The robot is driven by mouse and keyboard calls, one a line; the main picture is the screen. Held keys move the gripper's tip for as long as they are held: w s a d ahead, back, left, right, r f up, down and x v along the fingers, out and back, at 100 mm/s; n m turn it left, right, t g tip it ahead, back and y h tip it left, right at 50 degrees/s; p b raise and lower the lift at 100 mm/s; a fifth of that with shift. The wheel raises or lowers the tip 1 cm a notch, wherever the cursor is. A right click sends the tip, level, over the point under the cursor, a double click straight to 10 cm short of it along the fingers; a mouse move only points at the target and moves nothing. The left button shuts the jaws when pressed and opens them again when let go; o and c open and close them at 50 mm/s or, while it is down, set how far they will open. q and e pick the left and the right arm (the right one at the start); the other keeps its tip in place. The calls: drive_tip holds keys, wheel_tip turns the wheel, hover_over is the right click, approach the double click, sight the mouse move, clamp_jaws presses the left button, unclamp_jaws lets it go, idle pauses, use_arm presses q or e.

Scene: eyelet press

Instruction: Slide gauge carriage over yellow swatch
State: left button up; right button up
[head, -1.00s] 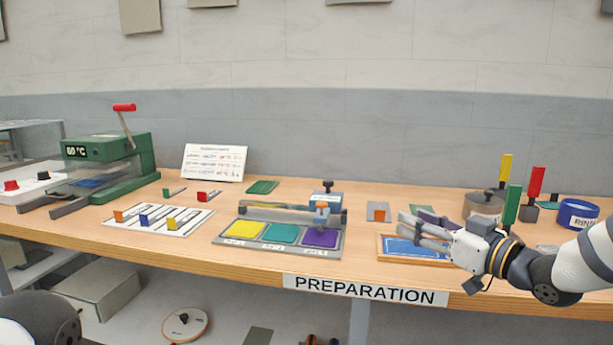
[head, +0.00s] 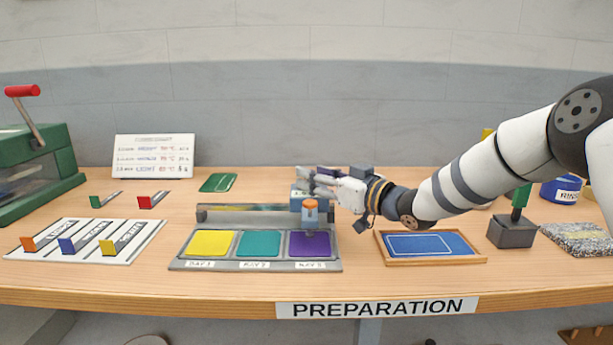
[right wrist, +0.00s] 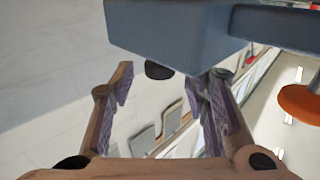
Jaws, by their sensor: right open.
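The gauge carriage (head: 309,214) is a blue-grey block with an orange part on its front. It sits at the right end of the grey rail (head: 240,216), behind and above the purple swatch (head: 310,245). The yellow swatch (head: 210,243) is at the left end of the plate, with the teal swatch (head: 259,244) between. My right gripper (head: 318,183) is open at the top of the carriage, partly hiding it. In the right wrist view the carriage (right wrist: 170,38) is close beyond the open fingers (right wrist: 170,82), with a dark knob between them. Contact cannot be told. My left gripper is out of view.
A wood-framed blue tray (head: 430,246) and a grey block (head: 512,231) stand right of the plate. A white board with coloured tabs (head: 85,242) lies to its left. A green dish (head: 218,182) is behind the rail. The bench is clear between plate and board.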

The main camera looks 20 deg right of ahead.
drive_tip(key=shift+w+a+f, duration=0.2)
drive_tip(key=shift+w+a, duration=0.15)
drive_tip(key=shift+w, duration=0.3)
drive_tip(key=shift+w+a+r, duration=0.25)
drive_tip(key=shift+w+r, duration=0.05)
drive_tip(key=shift+w, duration=0.1)
clamp_jaws()
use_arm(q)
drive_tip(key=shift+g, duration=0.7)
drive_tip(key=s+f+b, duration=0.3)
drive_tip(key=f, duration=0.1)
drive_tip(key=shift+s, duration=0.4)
use_arm(e)
drive_tip(key=w+a, duration=0.2)
drive_tip(key=a, duration=0.7)
drive_tip(key=w+a, duration=0.3)
drive_tip(key=a, duration=0.6)
drive_tip(key=shift+a, duration=0.25)
